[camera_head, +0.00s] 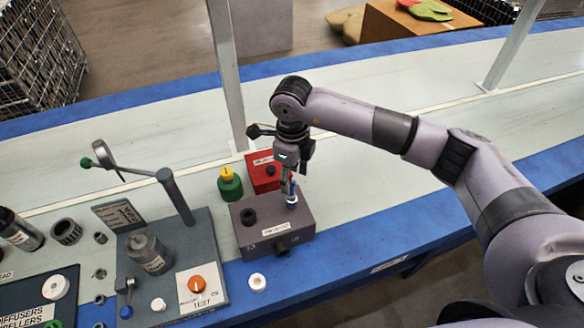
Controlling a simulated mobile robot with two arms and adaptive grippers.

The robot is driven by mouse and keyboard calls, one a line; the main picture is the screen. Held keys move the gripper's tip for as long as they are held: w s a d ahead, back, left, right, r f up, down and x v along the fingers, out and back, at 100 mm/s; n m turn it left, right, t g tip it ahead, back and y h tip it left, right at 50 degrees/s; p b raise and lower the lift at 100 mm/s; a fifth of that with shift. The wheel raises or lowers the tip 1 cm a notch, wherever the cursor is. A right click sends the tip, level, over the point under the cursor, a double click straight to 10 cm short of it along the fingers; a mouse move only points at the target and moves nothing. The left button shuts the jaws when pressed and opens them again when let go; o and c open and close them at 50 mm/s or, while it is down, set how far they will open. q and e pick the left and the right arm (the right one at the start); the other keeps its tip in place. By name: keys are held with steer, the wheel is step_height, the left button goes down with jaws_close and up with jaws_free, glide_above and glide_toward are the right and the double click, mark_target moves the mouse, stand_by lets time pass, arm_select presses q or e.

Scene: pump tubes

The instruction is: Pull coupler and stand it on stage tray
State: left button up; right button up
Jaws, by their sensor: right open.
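My right gripper (289,188) points down over a grey-purple block (268,243) with a white label. Its fingertips are at a small blue and pale piece (292,204) at the block's top right; this may be the coupler. The gripper is open, and its fingers partly hide the piece, so I cannot tell whether they touch it. A dark tray (68,282) lettered for diffusers and impellers lies at the lower left, cut by the picture edge; I cannot tell whether it is the stage tray. My left gripper is out of view.
A test stand (215,250) with a lever and an orange knob stands left of the block. A red box (262,168) and a green-yellow piece (229,184) sit behind it. The bench's far right is clear.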

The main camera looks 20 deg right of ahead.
mark_target(292, 197)
step_height(292, 197, down, 10)
steer(key=b, duration=0.5)
steer(key=shift+r, duration=0.15)
steer(key=shift+c, duration=0.5)
jaws_close()
steer(key=shift+w+r+p, duration=0.1)
steer(key=shift+r+p, duration=0.25)
steer(key=shift+r, duration=0.2)
stand_by(0.6)
steer(key=shift+r, duration=0.2)
stand_by(0.4)
steer(key=shift+r+p, duration=1.15)
steer(key=shift+r, duration=0.75)
